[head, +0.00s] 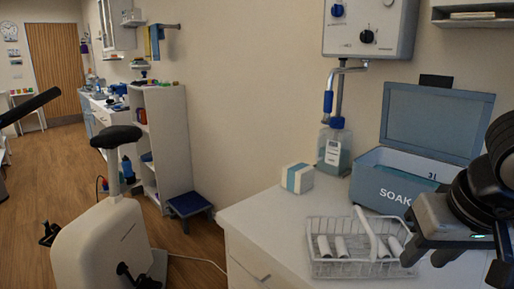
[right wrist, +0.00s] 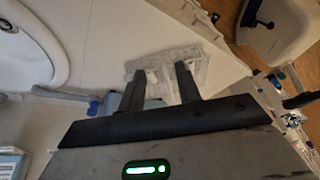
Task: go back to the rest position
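My right gripper (head: 424,258) is at the right of the head view, above the white counter and close to the right side of a white wire basket. In the right wrist view its two fingers (right wrist: 160,86) stand apart with nothing between them, and the pale basket (right wrist: 205,68) shows beyond the tips. The basket (head: 348,268) stands on the counter with several white rolls inside and its handle raised. My left gripper is not in view.
The counter (head: 265,215) also bears a blue SOAK box (head: 382,188) with its lid up, a bottle (head: 334,150) and a small white-and-blue carton (head: 297,178). A wall unit (head: 369,28) hangs above. An exercise bike (head: 105,235) and blue step stool (head: 189,204) stand left on the wooden floor.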

